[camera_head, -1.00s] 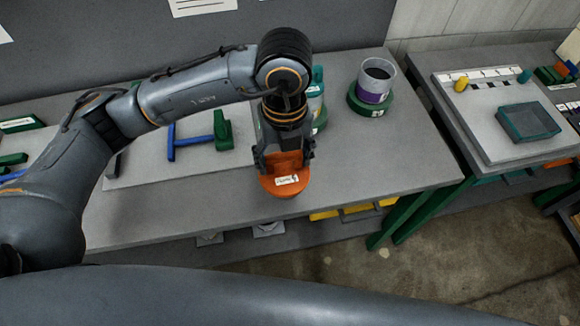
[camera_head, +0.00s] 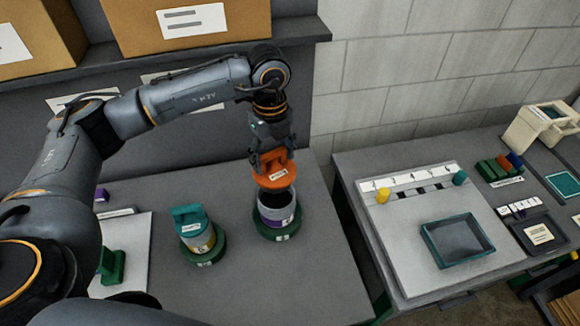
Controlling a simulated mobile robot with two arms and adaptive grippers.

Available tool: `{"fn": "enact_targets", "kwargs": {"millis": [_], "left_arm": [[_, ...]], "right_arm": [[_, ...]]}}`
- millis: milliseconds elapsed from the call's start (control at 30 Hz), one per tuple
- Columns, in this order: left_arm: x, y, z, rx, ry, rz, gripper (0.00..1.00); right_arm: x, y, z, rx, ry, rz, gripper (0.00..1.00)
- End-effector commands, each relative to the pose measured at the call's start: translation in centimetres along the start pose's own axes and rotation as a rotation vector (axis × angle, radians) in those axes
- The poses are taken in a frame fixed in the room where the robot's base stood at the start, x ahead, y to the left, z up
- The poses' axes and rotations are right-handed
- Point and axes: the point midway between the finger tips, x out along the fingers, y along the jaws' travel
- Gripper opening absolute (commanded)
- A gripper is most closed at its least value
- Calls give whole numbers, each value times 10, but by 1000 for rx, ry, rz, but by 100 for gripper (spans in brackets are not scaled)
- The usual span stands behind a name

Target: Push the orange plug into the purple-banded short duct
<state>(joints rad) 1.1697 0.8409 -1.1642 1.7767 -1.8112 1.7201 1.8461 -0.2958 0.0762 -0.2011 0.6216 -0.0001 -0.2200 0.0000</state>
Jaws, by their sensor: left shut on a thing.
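The orange plug (camera_head: 274,178) is in my left gripper (camera_head: 271,160), which is shut on its upper part. The plug hangs just above the purple-banded short duct (camera_head: 277,213), a grey-white open cylinder with a purple band. The plug sits slightly up and left of the duct's opening, and the dark opening still shows below it. Whether the plug touches the far rim cannot be told. The duct stands upright in a green round base (camera_head: 279,234) on the grey bench. My right gripper is not in view.
A second duct with a yellow band (camera_head: 202,242) stands left in its own green base, with a teal plug (camera_head: 189,214) on top. A teal tray (camera_head: 458,243) lies on the right-hand table. Bare bench (camera_head: 315,285) lies right and in front of the duct.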

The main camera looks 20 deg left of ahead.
Motion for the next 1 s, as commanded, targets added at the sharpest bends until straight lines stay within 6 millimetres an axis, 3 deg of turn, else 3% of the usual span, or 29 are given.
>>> {"fn": "enact_targets", "kwargs": {"millis": [233, 500, 733, 1000], "left_arm": [[3, 2, 8, -21, -1, -2, 4], [26, 2, 7, -19, -1, -2, 4], [48, 2, 7, -19, 0, -3, 4], [53, 2, 7, -19, -1, -3, 4]], "right_arm": [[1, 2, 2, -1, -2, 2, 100], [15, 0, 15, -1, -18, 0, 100], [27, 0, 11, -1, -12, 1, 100], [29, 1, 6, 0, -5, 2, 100]]}}
